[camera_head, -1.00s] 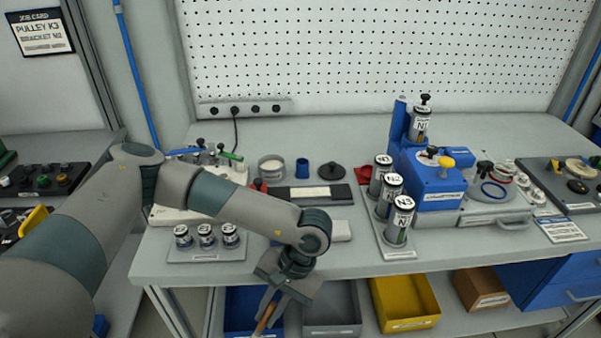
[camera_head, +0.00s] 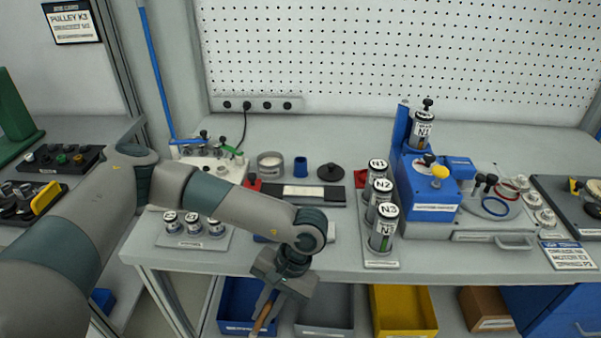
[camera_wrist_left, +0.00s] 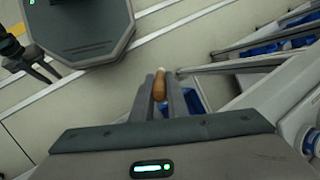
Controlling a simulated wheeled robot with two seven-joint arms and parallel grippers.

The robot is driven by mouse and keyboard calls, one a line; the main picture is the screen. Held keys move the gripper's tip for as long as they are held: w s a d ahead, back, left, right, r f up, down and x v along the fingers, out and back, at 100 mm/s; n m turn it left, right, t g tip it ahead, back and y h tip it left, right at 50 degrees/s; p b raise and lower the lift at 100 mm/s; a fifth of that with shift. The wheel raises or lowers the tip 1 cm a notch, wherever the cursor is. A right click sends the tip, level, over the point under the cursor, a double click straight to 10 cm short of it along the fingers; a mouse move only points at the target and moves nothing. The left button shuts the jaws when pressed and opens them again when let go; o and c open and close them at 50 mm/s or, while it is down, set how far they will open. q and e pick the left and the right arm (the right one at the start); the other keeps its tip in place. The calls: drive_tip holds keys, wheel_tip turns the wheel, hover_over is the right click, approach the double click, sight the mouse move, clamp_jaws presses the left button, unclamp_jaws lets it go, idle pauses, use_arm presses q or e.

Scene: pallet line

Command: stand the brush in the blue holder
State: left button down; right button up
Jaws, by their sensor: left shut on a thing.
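My left gripper (camera_head: 266,304) hangs in front of the bench's front edge, pointing down. It is shut on the brush (camera_head: 261,322), whose brown wooden handle shows between the fingers. The lower part of the brush is cut off by the frame. In the left wrist view the brown handle end (camera_wrist_left: 160,85) sits between the two fingers. The blue holder (camera_head: 300,168), a small upright blue cup, stands at the back of the bench, between a round tin and a dark disc. It looks empty.
The bench (camera_head: 345,258) holds a dark tray (camera_head: 330,195) before the holder, a rack of small jars (camera_head: 193,224) at left, labelled canisters (camera_head: 380,210) and a blue machine (camera_head: 428,195) at right. Blue, grey and yellow bins (camera_head: 403,312) sit below the bench edge.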

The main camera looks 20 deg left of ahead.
drive_tip(key=shift+s+a+f, duration=0.2)
drive_tip(key=shift+s+a, duration=0.35)
drive_tip(key=shift+s, duration=0.25)
